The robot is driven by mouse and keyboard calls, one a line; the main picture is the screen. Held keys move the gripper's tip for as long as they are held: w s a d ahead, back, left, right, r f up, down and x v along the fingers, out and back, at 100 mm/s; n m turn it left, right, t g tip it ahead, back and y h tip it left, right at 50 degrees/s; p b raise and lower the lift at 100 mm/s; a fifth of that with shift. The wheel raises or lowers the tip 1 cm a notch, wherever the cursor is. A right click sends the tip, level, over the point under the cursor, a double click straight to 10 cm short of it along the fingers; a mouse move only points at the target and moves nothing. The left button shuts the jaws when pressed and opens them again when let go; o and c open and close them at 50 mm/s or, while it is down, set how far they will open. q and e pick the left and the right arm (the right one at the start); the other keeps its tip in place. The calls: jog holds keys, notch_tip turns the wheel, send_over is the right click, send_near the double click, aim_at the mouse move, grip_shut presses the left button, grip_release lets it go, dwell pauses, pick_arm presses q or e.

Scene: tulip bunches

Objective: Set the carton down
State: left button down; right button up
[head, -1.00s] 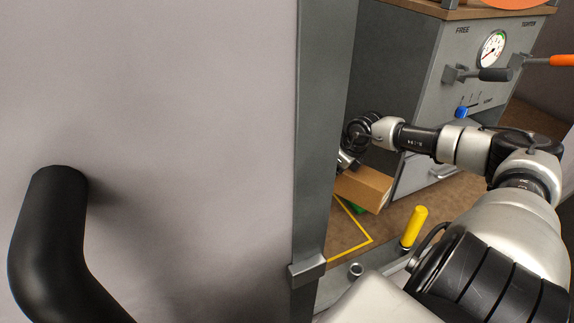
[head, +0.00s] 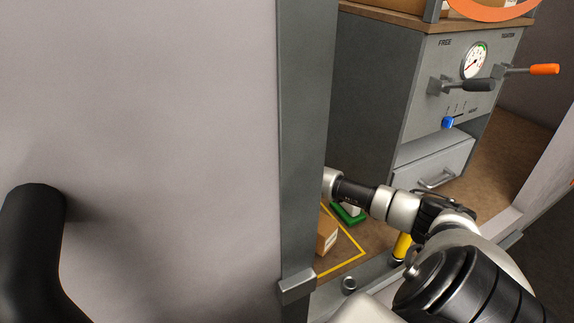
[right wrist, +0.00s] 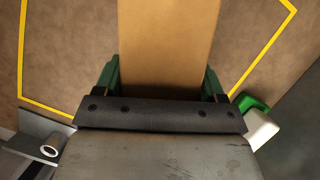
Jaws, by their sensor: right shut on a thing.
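The brown carton (right wrist: 168,45) is between the two dark green fingers of my right gripper (right wrist: 165,80) in the right wrist view. The gripper is shut on it. In the head view part of a carton (head: 326,236), which looks like the same one, shows beside the grey post, inside the yellow floor outline (head: 345,262). The post hides the rest of it and my right gripper. The outline also shows on both sides of the carton in the right wrist view (right wrist: 262,62). I cannot tell whether the carton touches the floor. My left gripper is out of view.
A grey post (head: 305,150) and pale panel (head: 150,130) block the left. A green-and-white object (head: 348,213) lies close to the carton and my right arm. A yellow-handled thing (head: 402,246) stands nearer. A grey cabinet (head: 395,90) with gauge and levers stands behind.

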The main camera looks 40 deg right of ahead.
notch_tip(320, 180, down, 2)
jog(key=shift+f, duration=0.4)
jog(key=o, duration=1.3)
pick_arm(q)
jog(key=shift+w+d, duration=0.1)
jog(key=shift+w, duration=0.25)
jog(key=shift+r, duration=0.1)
pick_arm(e)
jog(key=shift+s, duration=0.1)
jog(key=v, duration=1.1)
jog(key=shift+p, duration=0.35)
jog(key=shift+s+r, duration=0.1)
jog(key=shift+r, duration=0.4)
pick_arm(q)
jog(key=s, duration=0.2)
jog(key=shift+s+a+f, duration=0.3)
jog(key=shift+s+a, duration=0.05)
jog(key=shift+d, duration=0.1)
